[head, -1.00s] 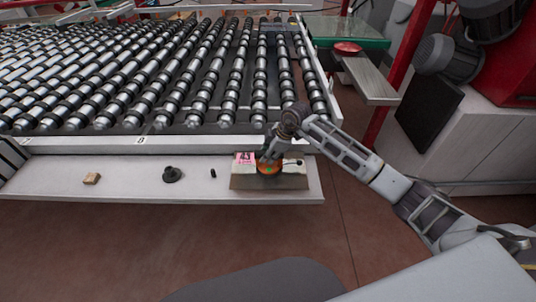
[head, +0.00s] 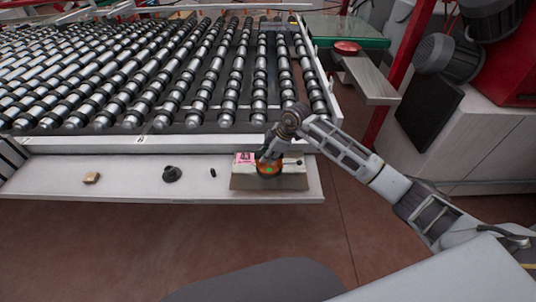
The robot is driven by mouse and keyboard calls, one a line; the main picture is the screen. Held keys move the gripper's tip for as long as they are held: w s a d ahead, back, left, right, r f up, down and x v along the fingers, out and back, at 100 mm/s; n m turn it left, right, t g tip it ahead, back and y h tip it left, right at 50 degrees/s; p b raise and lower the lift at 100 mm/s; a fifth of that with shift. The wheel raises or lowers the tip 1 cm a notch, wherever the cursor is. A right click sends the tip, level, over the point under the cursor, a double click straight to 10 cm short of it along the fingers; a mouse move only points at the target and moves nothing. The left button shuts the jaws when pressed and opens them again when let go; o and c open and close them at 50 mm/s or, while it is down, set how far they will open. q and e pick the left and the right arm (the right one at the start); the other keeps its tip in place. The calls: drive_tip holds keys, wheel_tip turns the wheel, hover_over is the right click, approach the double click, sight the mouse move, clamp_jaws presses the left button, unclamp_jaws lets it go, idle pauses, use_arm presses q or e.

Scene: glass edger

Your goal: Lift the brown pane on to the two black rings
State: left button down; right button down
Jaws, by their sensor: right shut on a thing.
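The brown pane (head: 292,181) is a small grey-brown piece at the right end of the pale front ledge, with a pink label on its upper left. My right gripper (head: 268,161) reaches down to it from above and is shut on it. A round orange and green patch shows at the fingertips and hides part of the pane. I cannot tell whether the pane still touches the ledge. Many black rings (head: 259,104) sit along the rollers behind; I cannot tell which two are meant. My left gripper is out of view.
The roller bed (head: 188,118) fills the back, behind a pale rail (head: 100,146). On the ledge (head: 130,187) lie a tan block (head: 92,177), a black knob-like piece (head: 171,174) and a small black peg (head: 213,173). A grey bracket (head: 370,80) juts out at the right.

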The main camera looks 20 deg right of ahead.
drive_tip(key=shift+w, duration=0.1)
drive_tip(key=c, duration=1.1)
unclamp_jaws()
drive_tip(key=shift+f, duration=0.2)
drive_tip(key=shift+v, duration=6.2)
drive_tip(key=shift+a, duration=0.1)
